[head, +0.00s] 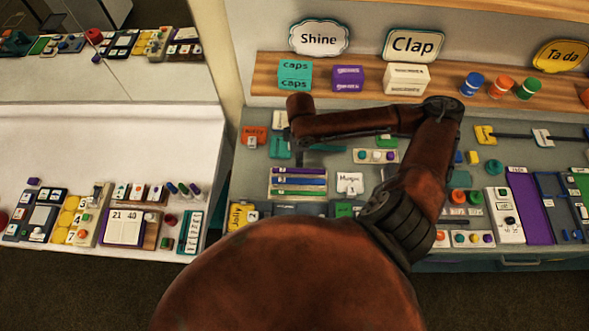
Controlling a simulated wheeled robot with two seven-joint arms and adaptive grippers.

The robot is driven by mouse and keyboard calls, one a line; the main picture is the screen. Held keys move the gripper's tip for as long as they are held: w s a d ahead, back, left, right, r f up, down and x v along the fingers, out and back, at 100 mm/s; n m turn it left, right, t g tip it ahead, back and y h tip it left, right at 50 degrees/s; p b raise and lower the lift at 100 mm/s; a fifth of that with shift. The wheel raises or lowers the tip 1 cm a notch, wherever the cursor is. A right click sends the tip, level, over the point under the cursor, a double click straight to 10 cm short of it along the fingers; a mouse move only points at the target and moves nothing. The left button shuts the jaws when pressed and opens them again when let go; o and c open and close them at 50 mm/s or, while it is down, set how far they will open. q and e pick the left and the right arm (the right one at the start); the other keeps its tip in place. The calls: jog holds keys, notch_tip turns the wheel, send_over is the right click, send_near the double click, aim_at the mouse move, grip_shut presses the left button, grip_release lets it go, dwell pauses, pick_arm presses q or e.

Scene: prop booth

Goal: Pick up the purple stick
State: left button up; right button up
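A tray (272,190) on the grey counter holds several thin coloured sticks lying lengthwise. The purple stick (300,171) appears to be the one at its far side, with a blue one and a green one nearer. My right gripper (298,146) points down just beyond the tray, apart from the sticks as far as I can see. Its fingers are small and dark, and I cannot make out whether they are open. My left gripper is out of view.
Button panels crowd the counter, and a wooden shelf (440,88) with boxes and caps runs behind. The white table (120,140) at left has a clear middle.

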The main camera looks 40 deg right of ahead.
aim_at(299, 170)
jog(key=f, duration=0.2)
jog(key=shift+s+f, duration=0.2)
jog(key=shift+f, duration=0.1)
notch_tip(299, 170, down, 5)
jog(key=shift+a+r, duration=0.1)
jog(key=shift+w, duration=0.1)
jog(key=shift+c, duration=0.2)
grip_shut()
